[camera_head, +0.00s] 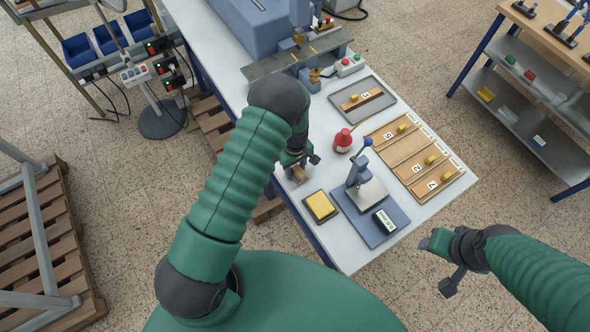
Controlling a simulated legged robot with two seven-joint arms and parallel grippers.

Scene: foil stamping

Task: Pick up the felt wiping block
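A small tan-brown block (298,175), which looks like the felt wiping block, sits on the white table near its left front edge. My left gripper (301,163) is right above it, pointing down, with its fingers apart. The hand partly hides the block, and I cannot tell whether a finger touches it. A yellow pad (320,205) in a dark tray lies just in front of the block. My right gripper (442,265) is open and empty, off the table's front right edge.
A small press (362,182) on a blue base and a red bottle (343,139) stand right of my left gripper. A wooden numbered rack (405,149) and a grey tray (378,83) lie farther right. A large machine (255,25) stands at the back.

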